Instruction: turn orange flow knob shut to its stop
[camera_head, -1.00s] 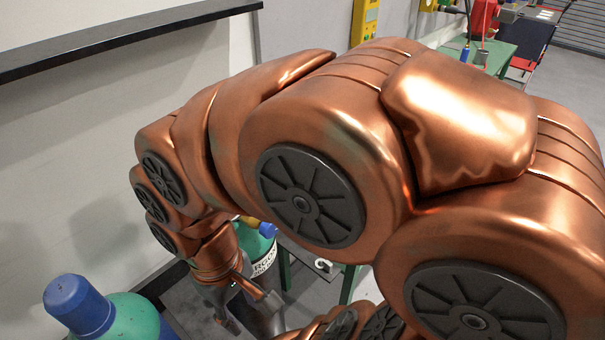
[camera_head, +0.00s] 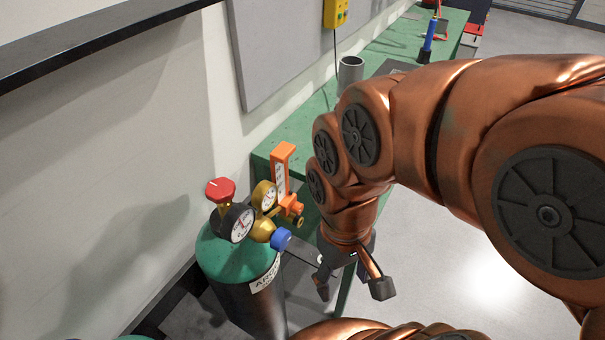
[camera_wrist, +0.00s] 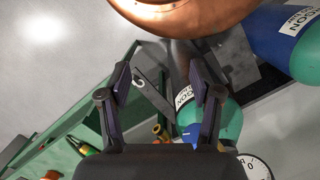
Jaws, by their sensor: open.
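An orange flow knob (camera_head: 291,206) sits low on the upright orange flowmeter (camera_head: 282,166), beside the brass regulator (camera_head: 264,229) on a green gas cylinder (camera_head: 222,256). Orange and brass fittings (camera_wrist: 86,150) show at the lower left of the wrist view, but I cannot tell the knob apart there. My gripper (camera_head: 352,288) is open and empty, pointing down, to the right of the regulator and apart from the knob. The wrist view shows its two fingers spread (camera_wrist: 158,82), with part of a cylinder (camera_wrist: 184,98) behind the right one.
A red valve knob (camera_head: 220,189), two gauges (camera_head: 236,223) and a blue knob (camera_head: 281,239) crowd the cylinder top. A green bench (camera_head: 296,134) stands behind with a grey cup (camera_head: 350,70). The wall is at left. Open floor (camera_head: 465,235) lies at right.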

